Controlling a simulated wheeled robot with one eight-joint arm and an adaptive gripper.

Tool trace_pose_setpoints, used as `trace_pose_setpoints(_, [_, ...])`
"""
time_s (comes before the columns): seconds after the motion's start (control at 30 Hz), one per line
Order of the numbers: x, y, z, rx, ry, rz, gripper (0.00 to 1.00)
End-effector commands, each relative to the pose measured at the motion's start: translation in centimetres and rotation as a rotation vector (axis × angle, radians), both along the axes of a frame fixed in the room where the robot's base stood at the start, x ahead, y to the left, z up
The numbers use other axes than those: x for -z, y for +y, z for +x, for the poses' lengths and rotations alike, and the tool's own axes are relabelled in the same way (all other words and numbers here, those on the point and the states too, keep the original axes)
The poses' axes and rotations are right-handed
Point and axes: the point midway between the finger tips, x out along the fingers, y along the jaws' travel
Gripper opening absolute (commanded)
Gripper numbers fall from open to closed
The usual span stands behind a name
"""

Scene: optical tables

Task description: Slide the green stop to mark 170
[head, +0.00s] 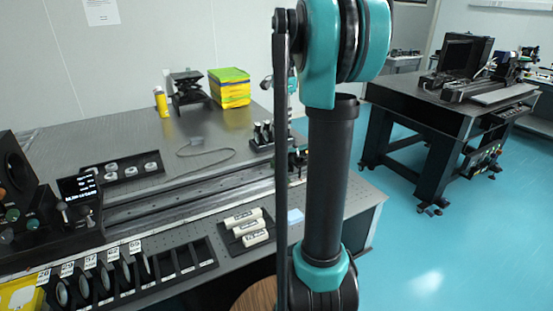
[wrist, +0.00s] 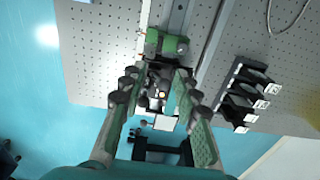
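The green stop (wrist: 168,44) is a small green block with dark knobs. It sits on the grey rail (wrist: 177,18) in the wrist view, just beyond my fingertips. My gripper (wrist: 158,74) is open, its two green-padded fingers apart and pointing toward the stop. Dark fittings with a small orange spot (wrist: 161,95) show between the fingers; I cannot tell whether a finger touches anything. In the head view the rail (head: 190,200) runs along the table, and my arm hides much of its right end. I cannot read any scale or mark 170.
A rack with several dark holders (wrist: 247,95) stands right of the rail. The perforated table (head: 130,135) also carries a black tray with white pieces (head: 120,170), a yellow-green stack (head: 229,88) and a small display unit (head: 78,187). White cylinders (head: 245,227) lie in front of the rail.

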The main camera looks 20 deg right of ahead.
Motion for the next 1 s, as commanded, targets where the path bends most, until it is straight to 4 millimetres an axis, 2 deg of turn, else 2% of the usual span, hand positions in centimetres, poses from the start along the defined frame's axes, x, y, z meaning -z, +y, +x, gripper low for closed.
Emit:
trace_pose_setpoints(0.17, [2.2,0.0,0.0,0.0,0.0,0.0,0.31])
trace_pose_setpoints(0.7, [12.8,0.0,0.0,-0.002,-0.001,0.0,0.31])
trace_pose_setpoints(1.0, [16.6,0.0,0.0,-0.003,-0.001,0.0,0.31])
